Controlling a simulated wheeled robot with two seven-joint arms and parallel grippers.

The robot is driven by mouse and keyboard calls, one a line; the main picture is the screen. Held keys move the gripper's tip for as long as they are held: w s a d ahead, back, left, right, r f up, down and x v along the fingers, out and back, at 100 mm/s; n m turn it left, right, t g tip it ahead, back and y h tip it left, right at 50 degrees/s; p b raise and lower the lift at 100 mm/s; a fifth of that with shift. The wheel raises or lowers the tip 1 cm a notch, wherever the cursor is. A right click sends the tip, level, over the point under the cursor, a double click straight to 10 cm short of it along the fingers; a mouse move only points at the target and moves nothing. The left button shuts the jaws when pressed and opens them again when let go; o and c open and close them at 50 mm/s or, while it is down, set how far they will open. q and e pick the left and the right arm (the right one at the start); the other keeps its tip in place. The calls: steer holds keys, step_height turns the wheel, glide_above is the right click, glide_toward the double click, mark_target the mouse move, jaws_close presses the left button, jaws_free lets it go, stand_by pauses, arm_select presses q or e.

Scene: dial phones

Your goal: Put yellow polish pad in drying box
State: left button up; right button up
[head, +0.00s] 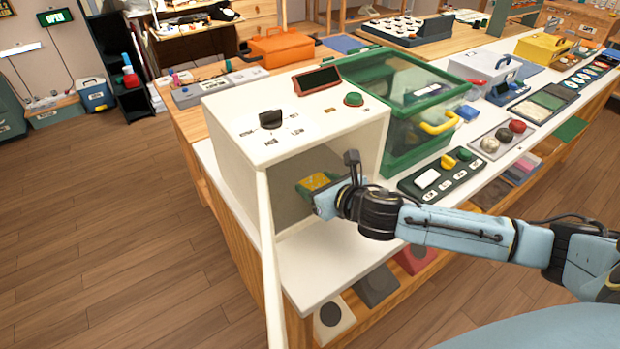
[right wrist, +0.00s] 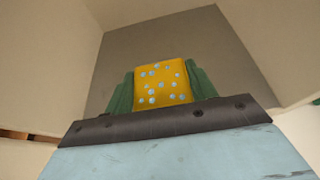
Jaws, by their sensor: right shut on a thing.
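The yellow polish pad (head: 317,181) has pale blue spots. In the right wrist view the pad (right wrist: 163,84) sits between the two green fingers of my right gripper (right wrist: 162,92), which is shut on it. The drying box (head: 225,150) is a white cabinet with a black knob, a green button and a dark display on its sloped top. Its front is open, and the door shows nearly edge-on at the left. My right gripper (head: 312,188) reaches into the opening with the pad. Whether the pad touches the box floor cannot be told. My left gripper is out of view.
A green-framed clear case (head: 415,105) stands right behind the box. A dark panel with a white pad and knobs (head: 441,176) lies to the right on the white bench. The bench top (head: 320,262) before the opening is bare.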

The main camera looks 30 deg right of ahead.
mark_target(314, 181)
steer(key=x, duration=0.3)
steer(key=shift+w+r+b, duration=0.2)
steer(key=shift+w+b, duration=0.05)
steer(key=shift+b, duration=0.05)
steer(key=shift+s+r, duration=0.1)
steer(key=o, duration=0.5)
steer(key=shift+f, duration=0.2)
steer(key=o, duration=0.5)
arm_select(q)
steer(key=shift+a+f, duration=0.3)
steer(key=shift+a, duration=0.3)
arm_select(e)
steer(key=shift+r, duration=0.2)
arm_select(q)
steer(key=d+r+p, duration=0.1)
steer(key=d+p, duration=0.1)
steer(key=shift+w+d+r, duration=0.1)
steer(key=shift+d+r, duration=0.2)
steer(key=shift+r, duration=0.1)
arm_select(e)
steer(key=v, duration=1.2)
